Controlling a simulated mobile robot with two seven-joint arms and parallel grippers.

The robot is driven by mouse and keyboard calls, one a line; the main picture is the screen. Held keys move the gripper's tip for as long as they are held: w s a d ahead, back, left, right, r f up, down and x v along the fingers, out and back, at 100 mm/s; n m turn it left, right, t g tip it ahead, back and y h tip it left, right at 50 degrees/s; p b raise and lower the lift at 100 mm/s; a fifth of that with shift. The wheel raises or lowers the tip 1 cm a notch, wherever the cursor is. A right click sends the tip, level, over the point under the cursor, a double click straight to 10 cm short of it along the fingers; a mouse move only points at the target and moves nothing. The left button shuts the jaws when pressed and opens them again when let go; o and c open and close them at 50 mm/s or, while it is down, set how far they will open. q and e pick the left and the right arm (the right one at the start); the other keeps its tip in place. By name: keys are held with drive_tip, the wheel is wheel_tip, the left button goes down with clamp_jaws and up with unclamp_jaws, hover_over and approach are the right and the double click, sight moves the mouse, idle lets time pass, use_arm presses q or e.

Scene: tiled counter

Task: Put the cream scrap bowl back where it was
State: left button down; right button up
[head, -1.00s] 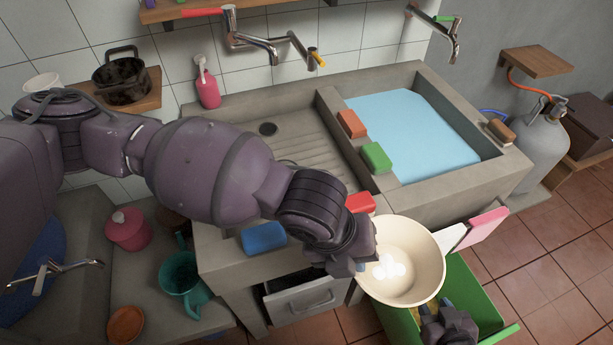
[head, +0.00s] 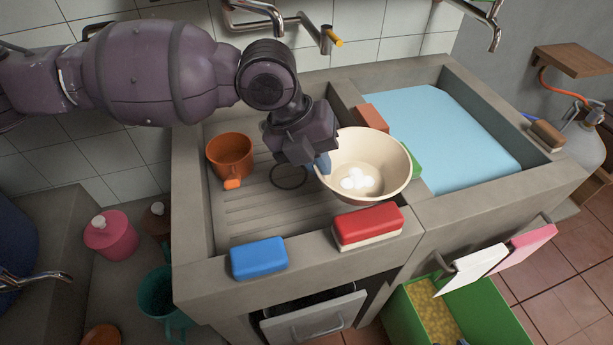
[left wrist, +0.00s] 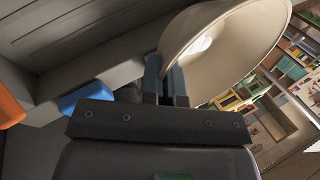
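The cream scrap bowl (head: 388,178) hangs over the right part of the ribbed left basin (head: 262,215) and the divider. Its mouth faces up, with bright white patches inside. My left gripper (head: 323,163) is shut on the bowl's left rim. The left wrist view shows its fingers (left wrist: 165,80) pinching the rim of the bowl (left wrist: 225,50). A dark ring (head: 288,177) shows on the basin floor, left of the bowl and below my gripper. My right gripper is not in view.
An orange mug (head: 229,155) stands in the left basin. A blue sponge (head: 258,258) and a red-and-white sponge (head: 367,226) lie on the front ledge. Brown (head: 371,118) and green (head: 416,163) blocks sit on the divider. A green bin (head: 480,310) with yellow contents stands below.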

use_arm(q)
drive_tip(key=w+a+b, duration=0.2)
drive_tip(key=w+b, duration=0.1)
drive_tip(key=w, duration=0.4)
wheel_tip(320, 180, down, 12)
drive_tip(key=b, duration=0.3)
drive_tip(key=shift+s+a+f, duration=0.1)
drive_tip(key=shift+s+f, duration=0.05)
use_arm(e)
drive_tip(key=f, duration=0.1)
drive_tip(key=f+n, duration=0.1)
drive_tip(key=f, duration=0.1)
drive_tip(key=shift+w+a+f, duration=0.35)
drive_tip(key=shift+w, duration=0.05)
use_arm(q)
drive_tip(key=c, duration=1.4)
unclamp_jaws()
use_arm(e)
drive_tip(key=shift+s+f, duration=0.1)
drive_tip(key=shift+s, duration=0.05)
use_arm(q)
drive_tip(key=shift+o, duration=0.2)
